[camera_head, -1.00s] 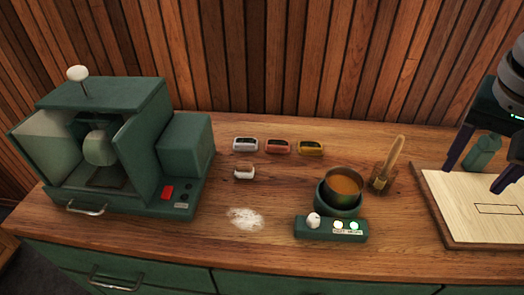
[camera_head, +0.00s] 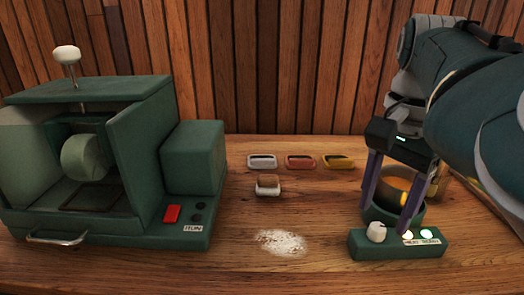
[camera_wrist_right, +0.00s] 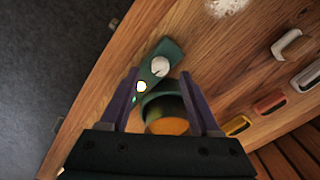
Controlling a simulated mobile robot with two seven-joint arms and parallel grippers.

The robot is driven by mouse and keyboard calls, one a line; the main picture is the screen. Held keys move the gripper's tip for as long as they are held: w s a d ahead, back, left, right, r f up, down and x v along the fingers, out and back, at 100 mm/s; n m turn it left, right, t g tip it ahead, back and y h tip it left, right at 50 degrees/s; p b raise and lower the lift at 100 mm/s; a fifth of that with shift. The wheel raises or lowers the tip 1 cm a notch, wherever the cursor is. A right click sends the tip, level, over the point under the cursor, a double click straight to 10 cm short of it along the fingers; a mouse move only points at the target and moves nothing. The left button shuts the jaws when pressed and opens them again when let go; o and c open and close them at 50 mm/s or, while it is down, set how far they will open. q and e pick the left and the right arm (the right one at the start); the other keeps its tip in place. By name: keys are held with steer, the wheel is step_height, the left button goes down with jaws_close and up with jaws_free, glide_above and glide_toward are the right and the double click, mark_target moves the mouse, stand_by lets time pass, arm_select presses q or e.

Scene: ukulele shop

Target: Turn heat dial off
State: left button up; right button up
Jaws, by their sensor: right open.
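The white heat dial (camera_head: 376,232) is on the left end of the green control box (camera_head: 365,249). In the right wrist view, the dial (camera_wrist_right: 160,66) lies ahead of and between the fingertips, apart from them. Two lights (camera_head: 426,234) glow beside it. The pot of amber liquid (camera_wrist_right: 166,126) sits in the green heater behind the box and is partly hidden by my fingers in the head view. My right gripper (camera_head: 388,212) is open and empty, pointing down over the pot and box. My left gripper is out of view.
A green machine (camera_head: 110,165) with a red button stands at left. White (camera_head: 262,161), red (camera_head: 300,161) and yellow (camera_head: 338,161) trays line the back, with a smaller white holder (camera_head: 268,186) in front. White powder (camera_head: 282,243) lies on the clear middle counter.

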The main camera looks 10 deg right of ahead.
mark_target(377, 231)
steer(key=shift+f, duration=1.5)
jaws_close()
